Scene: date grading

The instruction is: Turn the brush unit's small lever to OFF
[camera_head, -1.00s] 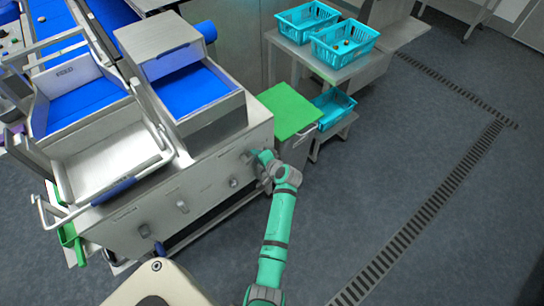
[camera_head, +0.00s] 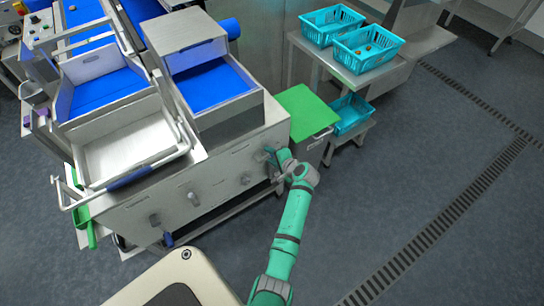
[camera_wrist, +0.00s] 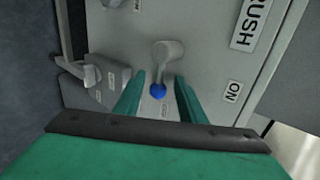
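The small lever (camera_wrist: 168,52) is grey with a blue tip (camera_wrist: 157,91) in the wrist view. It points down the picture from its pivot on the grey panel (camera_wrist: 205,60). A "BRUSH" label (camera_wrist: 250,22) is at upper right and an "ON" label (camera_wrist: 232,92) is right of the lever. Another small label (camera_wrist: 163,109) lies just below the tip, too small to read. My gripper (camera_wrist: 160,94) is open, with one green finger on each side of the blue tip; contact is unclear. In the head view my gripper (camera_head: 275,160) is at the machine's right end and hides the lever.
Another grey handle (camera_wrist: 92,76) is left of the lever. Several knobs, one nearest my gripper (camera_head: 245,180), line the machine's front panel (camera_head: 215,180). A green-topped cabinet (camera_head: 306,112) stands close right. Blue crates (camera_head: 368,48) sit on a table beyond. Floor at right is clear.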

